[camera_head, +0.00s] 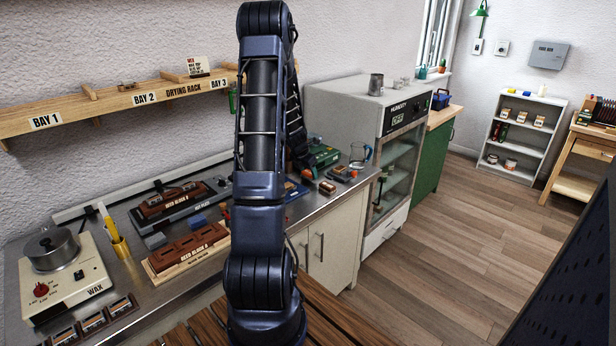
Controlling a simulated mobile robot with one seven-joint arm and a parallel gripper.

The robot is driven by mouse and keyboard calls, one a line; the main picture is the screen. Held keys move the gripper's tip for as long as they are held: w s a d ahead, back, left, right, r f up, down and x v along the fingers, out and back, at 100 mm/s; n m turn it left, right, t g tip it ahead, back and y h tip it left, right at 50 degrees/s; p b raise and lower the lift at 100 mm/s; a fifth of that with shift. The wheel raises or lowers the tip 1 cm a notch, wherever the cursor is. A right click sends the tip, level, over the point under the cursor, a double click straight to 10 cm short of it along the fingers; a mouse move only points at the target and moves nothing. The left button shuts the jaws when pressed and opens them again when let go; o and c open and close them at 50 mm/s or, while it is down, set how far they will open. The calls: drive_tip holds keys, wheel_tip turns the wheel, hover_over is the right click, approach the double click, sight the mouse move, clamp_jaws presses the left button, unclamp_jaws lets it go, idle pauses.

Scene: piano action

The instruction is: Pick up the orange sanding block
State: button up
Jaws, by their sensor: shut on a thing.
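My arm stands in the foreground and reaches over the steel bench, and its own links hide much of the far end. My gripper (304,168) is small and dark beyond the upright link, low over the back right of the bench. It is shut on a small orange thing, which looks like the orange sanding block (309,173). The fingers are too small to make out clearly. I cannot tell whether the block still touches what lies under it.
A green box (324,156), small brown blocks (327,187) and a glass mug (359,156) crowd close by. The humidity cabinet (372,105) stands to the right. A drying rack shelf (110,105) runs along the wall. A wax pot (52,249) sits at the left.

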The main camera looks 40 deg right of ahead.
sight(308, 173)
wheel_tip(308, 173, up, 18)
idle(0.4)
drive_tip(key=shift+r, duration=0.1)
